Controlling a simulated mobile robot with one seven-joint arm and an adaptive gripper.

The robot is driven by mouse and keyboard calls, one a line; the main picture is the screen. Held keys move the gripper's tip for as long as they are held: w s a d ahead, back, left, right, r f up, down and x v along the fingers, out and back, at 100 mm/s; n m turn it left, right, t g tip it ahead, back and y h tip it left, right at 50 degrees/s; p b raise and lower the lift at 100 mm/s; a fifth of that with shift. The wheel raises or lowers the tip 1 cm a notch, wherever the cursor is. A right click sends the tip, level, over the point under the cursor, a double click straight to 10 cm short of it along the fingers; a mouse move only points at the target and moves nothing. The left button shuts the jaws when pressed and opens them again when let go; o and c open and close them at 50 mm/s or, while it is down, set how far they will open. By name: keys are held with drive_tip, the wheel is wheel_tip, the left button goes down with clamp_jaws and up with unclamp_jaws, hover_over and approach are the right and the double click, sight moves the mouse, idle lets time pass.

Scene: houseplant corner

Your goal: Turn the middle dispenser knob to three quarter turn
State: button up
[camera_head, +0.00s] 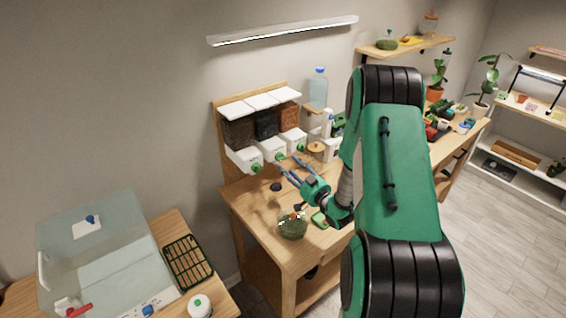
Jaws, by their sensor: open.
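A dispenser with three bins on a wooden backboard (222,132) stands on the wooden table at the wall. Each bin has a white front with a green knob. The middle knob (280,157) sits between the left knob (256,167) and the right knob (300,148). My gripper (289,166) is open, with its blue-grey fingers pointing at the dispenser from the front right. Its fingertips are close to the middle knob. I cannot tell whether they touch it. The knob's turn angle is too small to read.
A mossy bowl (292,228) and a small green item (320,219) stand on the table below my gripper. A blue-capped bottle (318,90) stands right of the dispenser. A clear tank (100,245) and green rack (187,262) are at lower left.

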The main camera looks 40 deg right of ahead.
sight(282, 160)
drive_tip(key=shift+w+d, duration=0.15)
drive_tip(key=shift+w, duration=1.4)
drive_tip(key=shift+w+d, duration=0.1)
drive_tip(key=shift+w, duration=1.45)
drive_tip(key=c, duration=1.1)
drive_tip(key=shift+b, duration=0.3)
drive_tip(key=shift+c, duration=0.2)
drive_tip(key=shift+f+n+b, duration=0.1)
drive_tip(key=shift+n+b, duration=0.6)
drive_tip(key=shift+b, duration=0.15)
drive_tip(key=o, duration=1.1)
drive_tip(key=shift+o, duration=0.2)
